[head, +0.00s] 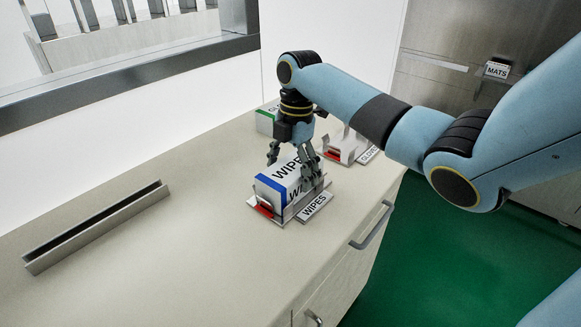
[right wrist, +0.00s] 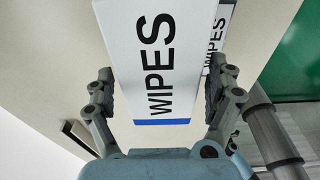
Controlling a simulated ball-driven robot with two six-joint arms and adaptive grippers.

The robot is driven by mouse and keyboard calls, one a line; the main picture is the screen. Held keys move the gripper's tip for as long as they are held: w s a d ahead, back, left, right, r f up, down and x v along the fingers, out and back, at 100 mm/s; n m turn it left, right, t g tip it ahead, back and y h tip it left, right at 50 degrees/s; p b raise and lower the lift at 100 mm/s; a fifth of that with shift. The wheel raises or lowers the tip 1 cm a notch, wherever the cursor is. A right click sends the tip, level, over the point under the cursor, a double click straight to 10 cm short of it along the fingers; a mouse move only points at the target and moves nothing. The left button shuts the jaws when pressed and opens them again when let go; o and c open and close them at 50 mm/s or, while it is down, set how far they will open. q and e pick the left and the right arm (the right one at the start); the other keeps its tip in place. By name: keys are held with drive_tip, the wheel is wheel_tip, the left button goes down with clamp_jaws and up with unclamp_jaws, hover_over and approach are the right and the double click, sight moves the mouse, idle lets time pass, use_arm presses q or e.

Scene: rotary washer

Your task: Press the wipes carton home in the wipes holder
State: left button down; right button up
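The wipes carton (head: 272,186) is white with a blue band and black lettering. It sits in the metal wipes holder (head: 285,221), which has a WIPES label plate and a red part at its front left. The frames do not show how deep the carton sits. My right gripper (head: 292,166) points down over the carton, with one finger on either side. In the right wrist view the carton (right wrist: 158,55) lies between the fingers with a small gap at each side, so the gripper is open. My left gripper is out of view.
Behind stand a gloves holder (head: 345,148) and a green-and-white carton (head: 266,120). A long metal channel (head: 98,226) lies on the counter at left. The counter between is clear. A drawer handle (head: 372,226) is on the counter's front. A MATS label (head: 497,70) is farther back.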

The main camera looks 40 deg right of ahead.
drive_tip(key=shift+o, duration=0.6)
wheel_tip(320, 180, up, 12)
drive_tip(key=d, duration=0.1)
drive_tip(key=shift+d, duration=0.25)
